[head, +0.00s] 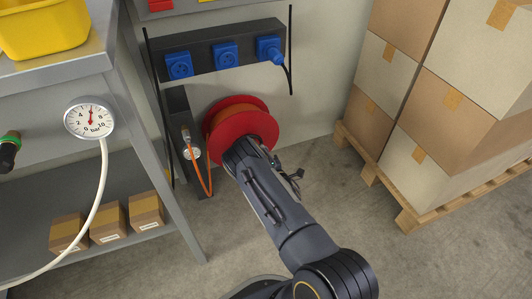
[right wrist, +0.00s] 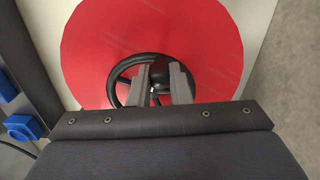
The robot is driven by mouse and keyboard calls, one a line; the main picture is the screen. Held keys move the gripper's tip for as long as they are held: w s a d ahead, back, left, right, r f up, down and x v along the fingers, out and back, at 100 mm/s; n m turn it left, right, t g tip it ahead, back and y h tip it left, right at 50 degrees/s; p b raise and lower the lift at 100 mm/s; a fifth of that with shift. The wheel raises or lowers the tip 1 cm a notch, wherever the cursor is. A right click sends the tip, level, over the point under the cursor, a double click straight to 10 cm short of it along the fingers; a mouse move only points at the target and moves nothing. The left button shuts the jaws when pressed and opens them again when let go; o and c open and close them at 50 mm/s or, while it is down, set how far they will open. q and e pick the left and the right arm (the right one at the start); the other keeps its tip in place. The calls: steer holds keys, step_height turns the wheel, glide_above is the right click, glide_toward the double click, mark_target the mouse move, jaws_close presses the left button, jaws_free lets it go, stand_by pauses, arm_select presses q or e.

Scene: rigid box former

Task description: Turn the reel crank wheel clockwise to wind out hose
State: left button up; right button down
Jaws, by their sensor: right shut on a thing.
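The red hose reel (head: 233,115) is mounted low at the wall in the head view, with orange hose wound between its discs. Its red disc (right wrist: 90,35) fills much of the right wrist view. The black crank wheel (right wrist: 122,72) sits in front of the disc. My right gripper (right wrist: 160,75) is shut on the dark knob of the crank wheel, with one finger on each side. In the head view my right arm covers the wheel and the gripper. The orange hose (head: 201,176) hangs in a loop left of the reel. My left gripper is not in view.
A grey workbench (head: 90,55) with a yellow bin (head: 42,28) and a pressure gauge (head: 90,117) stands left. Blue sockets (head: 226,54) are above the reel. Stacked cartons (head: 425,105) on a pallet (head: 405,215) stand right. The floor between is clear.

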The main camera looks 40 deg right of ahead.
steer(key=w+a+f+m, duration=0.1)
steer(key=a+m, duration=0.4)
steer(key=m, duration=1)
steer(key=w+a+m, duration=0.1)
steer(key=a+m, duration=0.5)
steer(key=m, duration=0.8)
steer(key=d+r+m, duration=0.3)
steer(key=d+m, duration=0.1)
steer(key=m, duration=0.9)
steer(key=s+d+r+m, duration=0.1)
steer(key=d+r+m, duration=0.2)
steer(key=m, duration=1.1)
steer(key=shift+s+d+r, duration=0.2)
steer(key=shift+d+r, duration=0.2)
steer(key=shift+r, duration=0.3)
